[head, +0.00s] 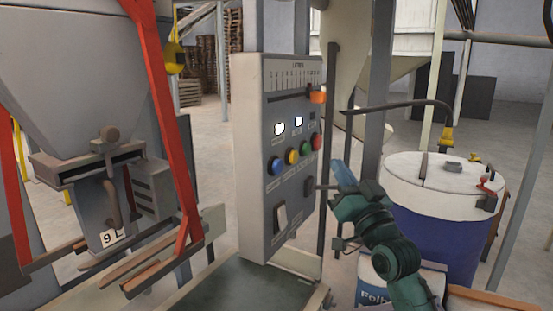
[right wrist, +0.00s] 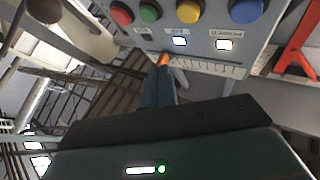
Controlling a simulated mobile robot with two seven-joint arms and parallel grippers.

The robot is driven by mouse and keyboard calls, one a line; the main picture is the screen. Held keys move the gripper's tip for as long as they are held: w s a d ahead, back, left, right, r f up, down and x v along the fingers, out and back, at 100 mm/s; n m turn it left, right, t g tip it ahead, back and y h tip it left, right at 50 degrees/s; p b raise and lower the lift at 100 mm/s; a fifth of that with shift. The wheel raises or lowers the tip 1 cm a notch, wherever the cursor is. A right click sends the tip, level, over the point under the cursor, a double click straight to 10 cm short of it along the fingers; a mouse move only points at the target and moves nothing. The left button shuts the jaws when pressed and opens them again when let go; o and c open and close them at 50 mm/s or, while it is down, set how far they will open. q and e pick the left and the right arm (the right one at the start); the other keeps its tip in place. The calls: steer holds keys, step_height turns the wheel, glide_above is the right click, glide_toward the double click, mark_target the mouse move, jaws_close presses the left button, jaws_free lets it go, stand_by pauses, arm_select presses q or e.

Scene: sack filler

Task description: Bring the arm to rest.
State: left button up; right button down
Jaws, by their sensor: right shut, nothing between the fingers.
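My right arm comes up from the bottom right in the head view. Its gripper (head: 344,175) is shut and empty, its blue fingers pointing up beside the right edge of the grey control panel (head: 255,165). In the head view the fingers appear apart from the panel's coloured buttons, though the exact gap is hard to judge. In the right wrist view the shut fingers (right wrist: 160,85) show below the panel face (right wrist: 215,57), which appears upside down. My left gripper is in neither view.
A blue drum with a white lid (head: 445,185) stands right of my right arm. A grey hopper with a spout (head: 85,70) and red bars (head: 165,120) is at the left. A dark green platform (head: 245,291) lies below the panel. Open floor shows behind.

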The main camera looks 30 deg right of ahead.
steer(key=a+f+n+g+y, duration=0.1)
steer(key=a+f+g, duration=0.1)
steer(key=a+f, duration=0.35)
steer(key=a+f+n+g+y+p, duration=0.1)
steer(key=a+f+n+g+y, duration=0.1)
steer(key=f, duration=0.7)
steer(key=a+f+n+g+y, duration=0.15)
steer(key=a+f, duration=0.25)
steer(key=f, duration=0.4)
steer(key=s+a+f+n+g+y+p, duration=0.1)
steer(key=s+a+f+n+g+y, duration=0.2)
steer(key=s+a+f+g, duration=0.4)
steer(key=s+a+f, duration=0.9)
steer(key=f, duration=0.3)
steer(key=shift+s+a, duration=0.2)
steer(key=shift+a, duration=0.2)
stand_by(0.4)
